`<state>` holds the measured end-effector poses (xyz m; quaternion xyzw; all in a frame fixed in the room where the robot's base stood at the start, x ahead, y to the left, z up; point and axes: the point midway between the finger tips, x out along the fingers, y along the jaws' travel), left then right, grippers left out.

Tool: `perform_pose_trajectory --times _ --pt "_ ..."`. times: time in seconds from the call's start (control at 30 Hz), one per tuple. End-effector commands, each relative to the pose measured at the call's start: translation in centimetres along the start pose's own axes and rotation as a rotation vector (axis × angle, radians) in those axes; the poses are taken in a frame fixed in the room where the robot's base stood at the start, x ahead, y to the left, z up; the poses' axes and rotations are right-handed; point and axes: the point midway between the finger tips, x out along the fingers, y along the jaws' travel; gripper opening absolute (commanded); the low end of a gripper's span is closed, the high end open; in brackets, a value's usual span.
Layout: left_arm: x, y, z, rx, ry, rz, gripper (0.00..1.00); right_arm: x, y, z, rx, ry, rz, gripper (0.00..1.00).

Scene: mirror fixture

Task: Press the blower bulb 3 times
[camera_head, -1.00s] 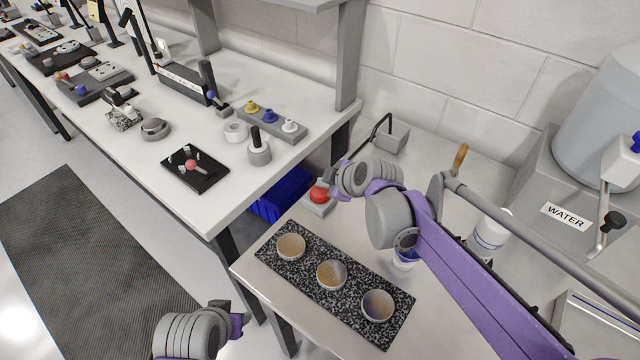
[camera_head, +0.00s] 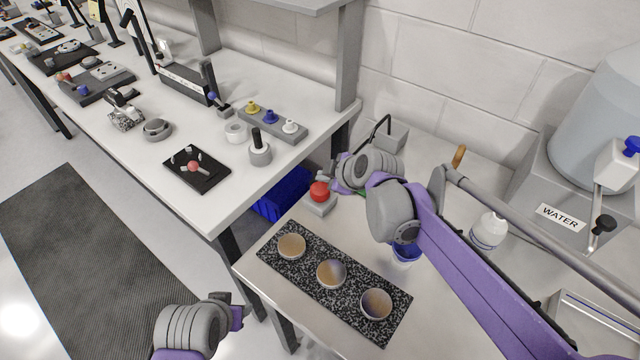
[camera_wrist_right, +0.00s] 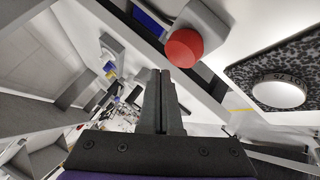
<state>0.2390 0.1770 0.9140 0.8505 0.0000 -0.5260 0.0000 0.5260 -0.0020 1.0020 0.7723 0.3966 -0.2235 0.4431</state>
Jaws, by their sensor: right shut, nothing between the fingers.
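The blower bulb is a round red ball (camera_head: 319,192) on a small grey block, near the back left corner of the right bench. It also shows in the right wrist view (camera_wrist_right: 184,50), just beyond and right of my fingertips. My right gripper (camera_head: 326,179) is beside the bulb at its upper right in the head view, partly hidden by its own wrist. In the wrist view its two fingers (camera_wrist_right: 160,76) are together with nothing between them, and the bulb looks clear of them. My left gripper (camera_head: 240,312) is low in the head view, away from the bench; its fingers are unclear.
A speckled board (camera_head: 345,322) with three round mirrors lies in front of the bulb. A white bottle (camera_head: 488,232), a blue-rimmed cup (camera_head: 404,255) and a water tank (camera_head: 592,110) are to the right. The long bench (camera_head: 215,205) stands left.

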Motion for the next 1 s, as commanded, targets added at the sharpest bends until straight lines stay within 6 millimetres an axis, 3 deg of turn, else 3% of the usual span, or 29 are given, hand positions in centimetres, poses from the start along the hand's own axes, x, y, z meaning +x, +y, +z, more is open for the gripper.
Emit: perform_pose_trajectory --times 0.47,1.0 --pt "-3.0 0.0 -3.0 0.0 0.025 0.0 0.47 -3.3 2.5 -2.5 -0.002 0.001 0.001 0.0" --pt "-3.0 0.0 -2.9 0.0 0.025 0.0 0.47 -3.2 2.4 -2.4 -0.001 0.0 0.0 0.0"
